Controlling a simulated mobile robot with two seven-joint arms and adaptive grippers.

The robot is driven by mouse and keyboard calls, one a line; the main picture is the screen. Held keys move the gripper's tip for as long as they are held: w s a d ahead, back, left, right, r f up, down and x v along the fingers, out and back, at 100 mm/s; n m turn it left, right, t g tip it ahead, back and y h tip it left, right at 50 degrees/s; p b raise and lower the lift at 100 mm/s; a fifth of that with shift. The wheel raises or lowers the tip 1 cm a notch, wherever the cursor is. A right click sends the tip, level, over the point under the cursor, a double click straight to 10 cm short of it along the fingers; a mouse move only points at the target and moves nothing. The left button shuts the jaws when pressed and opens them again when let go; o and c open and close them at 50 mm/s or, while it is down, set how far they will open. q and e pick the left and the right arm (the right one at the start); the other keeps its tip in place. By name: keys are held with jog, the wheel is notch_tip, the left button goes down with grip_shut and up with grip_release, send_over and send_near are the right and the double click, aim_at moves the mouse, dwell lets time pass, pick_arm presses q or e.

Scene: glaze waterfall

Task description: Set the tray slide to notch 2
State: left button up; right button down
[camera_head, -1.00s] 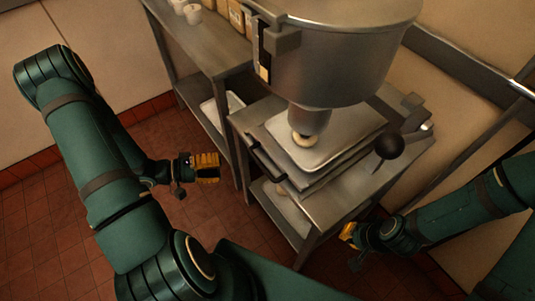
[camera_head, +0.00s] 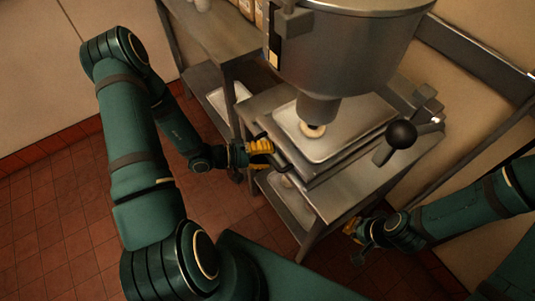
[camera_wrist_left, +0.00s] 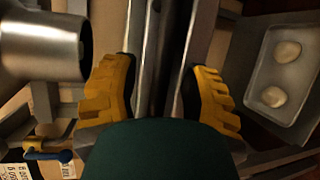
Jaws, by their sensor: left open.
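The tray slide (camera_head: 318,168) is a metal plate under the hopper's nozzle, with a light tray (camera_head: 345,135) on it and one pale ring-shaped piece (camera_head: 312,130) below the nozzle. A dark bar handle (camera_head: 279,161) runs along its front left edge. My left gripper (camera_head: 266,148) is at this handle, its yellow fingers open. In the left wrist view, the open fingers (camera_wrist_left: 158,82) stand on either side of the slide's metal edges; contact is unclear. My right gripper (camera_head: 352,228) hangs low at the right of the stand, its jaws too small to read. Notch marks cannot be made out.
The large steel hopper (camera_head: 345,45) hangs above the slide. A lower shelf holds another tray, with two pale pieces in the left wrist view (camera_wrist_left: 284,103). A side shelf (camera_head: 215,30) stands at the left.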

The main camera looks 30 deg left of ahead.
pick_arm(q)
grip_shut()
jog(key=s+a+b, duration=0.1)
jog(key=s+a, duration=0.4)
jog(key=s, duration=0.4)
jog(key=shift+s+a+b, duration=0.25)
jog(key=shift+s+b, duration=0.05)
jog(key=shift+b, duration=0.05)
grip_release()
